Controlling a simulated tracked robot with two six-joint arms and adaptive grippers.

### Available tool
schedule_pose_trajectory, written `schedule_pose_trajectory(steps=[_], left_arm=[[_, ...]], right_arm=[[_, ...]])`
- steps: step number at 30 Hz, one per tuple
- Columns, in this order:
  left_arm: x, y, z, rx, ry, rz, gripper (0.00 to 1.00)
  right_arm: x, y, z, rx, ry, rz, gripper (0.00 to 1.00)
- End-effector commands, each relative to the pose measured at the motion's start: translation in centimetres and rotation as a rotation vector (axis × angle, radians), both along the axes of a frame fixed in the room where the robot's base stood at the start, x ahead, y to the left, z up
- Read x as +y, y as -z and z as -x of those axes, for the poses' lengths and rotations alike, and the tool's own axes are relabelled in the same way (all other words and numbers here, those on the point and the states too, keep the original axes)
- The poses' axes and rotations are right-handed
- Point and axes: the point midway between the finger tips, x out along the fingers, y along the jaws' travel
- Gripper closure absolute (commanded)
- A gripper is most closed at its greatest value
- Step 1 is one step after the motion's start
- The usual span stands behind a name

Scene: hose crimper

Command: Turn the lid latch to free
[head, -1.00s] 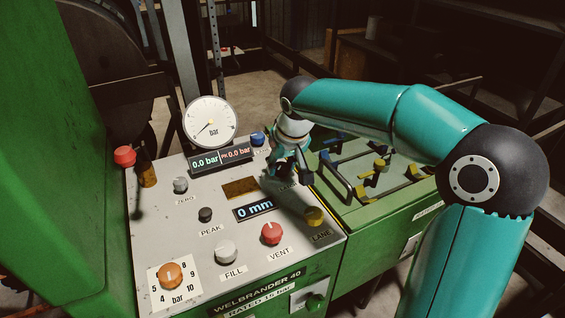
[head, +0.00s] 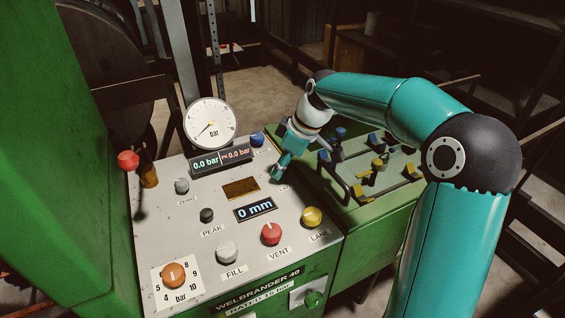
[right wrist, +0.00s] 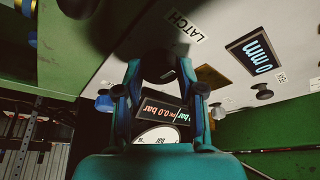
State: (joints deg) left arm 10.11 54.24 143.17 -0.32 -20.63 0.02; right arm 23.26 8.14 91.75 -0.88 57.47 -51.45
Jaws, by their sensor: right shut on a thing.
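The lid latch (right wrist: 157,68) shows in the right wrist view as a dark knob on the grey panel, by the label LATCH (right wrist: 188,28). My right gripper (right wrist: 158,82) has a finger on each side of it and is shut on it. In the head view my right gripper (head: 279,172) reaches down and left to the panel's upper right edge, tilted, and hides the latch. The latch's turn angle cannot be read. My left gripper is not in view.
The grey panel (head: 160,225) carries a round gauge (head: 211,125), a 0 mm display (head: 255,209), a red VENT knob (head: 271,233), a yellow LANE knob (head: 313,217) and a blue knob (head: 257,139). A green tray (head: 350,214) with a handle and coloured fittings adjoins on the right.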

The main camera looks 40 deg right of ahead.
Motion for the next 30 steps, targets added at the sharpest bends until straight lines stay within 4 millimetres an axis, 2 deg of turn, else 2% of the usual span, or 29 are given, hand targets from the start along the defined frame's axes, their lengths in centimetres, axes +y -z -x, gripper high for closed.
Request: schedule_pose_trajectory(steps=[19,20,21,24,30], left_arm=[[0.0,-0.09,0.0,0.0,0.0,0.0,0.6],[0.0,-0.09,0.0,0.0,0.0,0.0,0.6],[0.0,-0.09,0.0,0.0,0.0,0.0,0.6],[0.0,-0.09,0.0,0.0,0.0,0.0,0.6],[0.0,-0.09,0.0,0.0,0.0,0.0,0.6]], right_arm=[[-0.06,0.17,0.13,0.007,-0.06,0.002,0.96],[-0.06,0.17,0.12,0.007,-0.06,0.002,0.57],[-0.05,0.16,0.12,0.006,-0.06,0.002,0.5],[-0.05,0.13,0.09,0.005,-0.059,0.002,0.37],[-0.04,0.07,0.03,0.002,-0.058,0.002,0.37]])
